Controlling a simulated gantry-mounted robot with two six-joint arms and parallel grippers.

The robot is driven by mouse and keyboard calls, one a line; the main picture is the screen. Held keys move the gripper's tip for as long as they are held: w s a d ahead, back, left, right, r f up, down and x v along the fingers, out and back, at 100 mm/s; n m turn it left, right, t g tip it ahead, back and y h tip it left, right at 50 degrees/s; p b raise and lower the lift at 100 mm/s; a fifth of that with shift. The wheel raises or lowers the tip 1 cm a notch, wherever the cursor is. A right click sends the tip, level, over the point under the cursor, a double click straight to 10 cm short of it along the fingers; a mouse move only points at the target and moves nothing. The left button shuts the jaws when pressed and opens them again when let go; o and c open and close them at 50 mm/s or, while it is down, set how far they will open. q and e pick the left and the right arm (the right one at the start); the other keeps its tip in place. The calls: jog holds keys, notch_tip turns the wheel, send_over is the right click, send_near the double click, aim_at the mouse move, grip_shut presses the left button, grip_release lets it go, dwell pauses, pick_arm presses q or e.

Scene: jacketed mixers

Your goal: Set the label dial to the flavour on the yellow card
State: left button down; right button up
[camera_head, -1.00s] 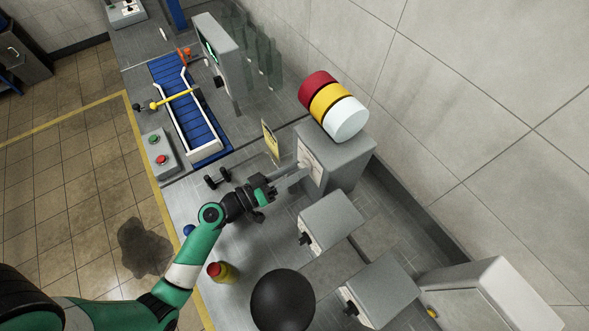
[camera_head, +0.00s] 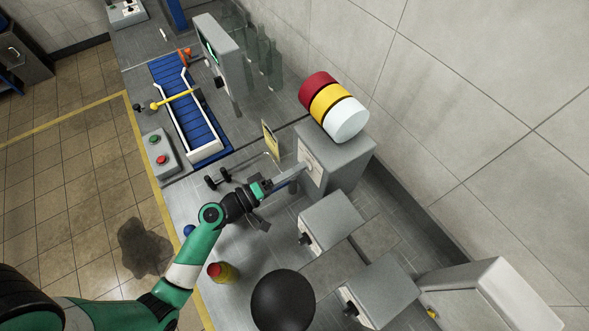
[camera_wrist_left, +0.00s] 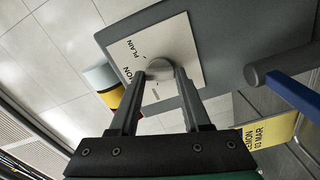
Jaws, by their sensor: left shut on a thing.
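The label dial is a round grey knob (camera_wrist_left: 160,68) on a pale plate (camera_wrist_left: 178,45) in the left wrist view. The plate's printing includes PLAIN and a partly hidden word ending in MON; a third small word is unreadable. My left gripper (camera_wrist_left: 161,76) is shut on the knob, one finger on each side. In the head view, my left gripper (camera_head: 294,174) reaches the plate (camera_head: 310,161) on the grey box. My right gripper is not in view.
Red, yellow and white drums (camera_head: 331,104) sit on the grey dial box (camera_head: 350,160). Two grey boxes with black knobs (camera_head: 331,221) (camera_head: 380,290) stand nearer. A red-and-yellow button (camera_head: 222,272) is near the bench's front edge. A blue conveyor (camera_head: 186,105) lies beyond.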

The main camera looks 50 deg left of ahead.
pick_arm(q)
jog(key=shift+n, duration=1.6)
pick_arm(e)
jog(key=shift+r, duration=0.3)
pick_arm(q)
jog(key=shift+c, duration=1.8)
grip_release()
